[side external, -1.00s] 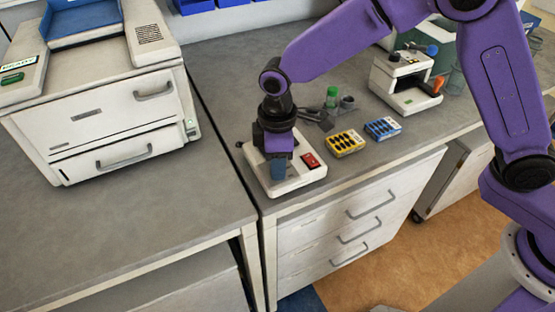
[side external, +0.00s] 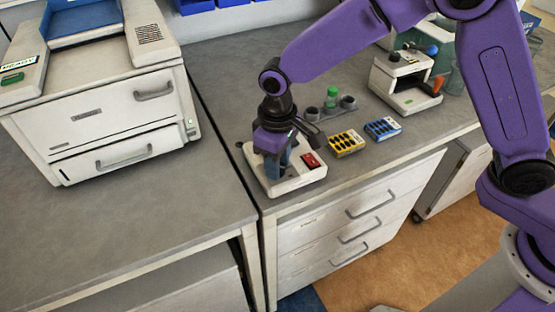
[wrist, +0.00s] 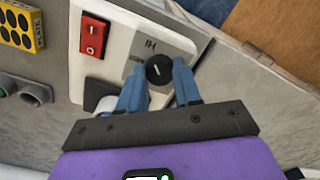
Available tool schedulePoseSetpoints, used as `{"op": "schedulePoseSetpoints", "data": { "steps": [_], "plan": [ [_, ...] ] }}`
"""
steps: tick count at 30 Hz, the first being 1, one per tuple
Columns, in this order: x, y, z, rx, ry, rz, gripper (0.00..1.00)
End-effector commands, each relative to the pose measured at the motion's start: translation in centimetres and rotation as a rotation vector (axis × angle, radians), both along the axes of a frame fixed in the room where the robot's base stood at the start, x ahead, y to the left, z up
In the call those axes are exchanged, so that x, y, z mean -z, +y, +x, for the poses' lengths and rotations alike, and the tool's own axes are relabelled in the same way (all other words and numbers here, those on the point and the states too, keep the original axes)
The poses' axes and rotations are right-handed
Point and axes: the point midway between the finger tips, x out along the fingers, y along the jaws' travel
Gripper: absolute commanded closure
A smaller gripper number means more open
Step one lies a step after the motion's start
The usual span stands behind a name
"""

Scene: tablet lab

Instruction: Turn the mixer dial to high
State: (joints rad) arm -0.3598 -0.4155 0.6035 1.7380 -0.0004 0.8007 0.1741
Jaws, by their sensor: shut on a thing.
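The mixer (side external: 305,181) is a low white unit at the bench's front edge, below my gripper. Its black round dial (wrist: 158,70) with a light pointer line shows in the wrist view. My gripper (wrist: 159,66) has its two blue fingers on either side of the dial, shut on it. Small dark marks (wrist: 150,44) stand beside the dial; I cannot read them surely. A red rocker switch (wrist: 94,36) sits on the same top face. In the side external view my gripper (side external: 281,173) hides the dial.
A yellow block (side external: 346,143) and a blue block (side external: 382,128) with dark wells lie right of the mixer. A grey holder with a green-capped bottle (side external: 331,97) stands behind. A white device (side external: 405,85) is farther right.

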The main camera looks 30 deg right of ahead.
Motion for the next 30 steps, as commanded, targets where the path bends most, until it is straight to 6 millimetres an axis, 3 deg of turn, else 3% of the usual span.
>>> {"op": "schedulePoseSetpoints", "data": {
  "steps": [11, 12, 14, 15, 25, 30],
  "plan": [
    [-0.1, 0.0, 0.1, 0.009, -0.002, 0.003, 0.97],
    [-0.1, 0.0, 0.1, 0.009, -0.002, 0.003, 0.64],
    [-0.1, 0.0, 0.1, 0.008, -0.002, 0.003, 0.44],
    [-0.1, 0.0, 0.1, 0.008, -0.002, 0.003, 0.42],
    [-0.3, 0.0, 0.0, 0.006, -0.001, 0.002, 0.42],
    [-2.3, 0.1, 0.1, 0.006, -0.004, 0.004, 0.42]
  ]
}}
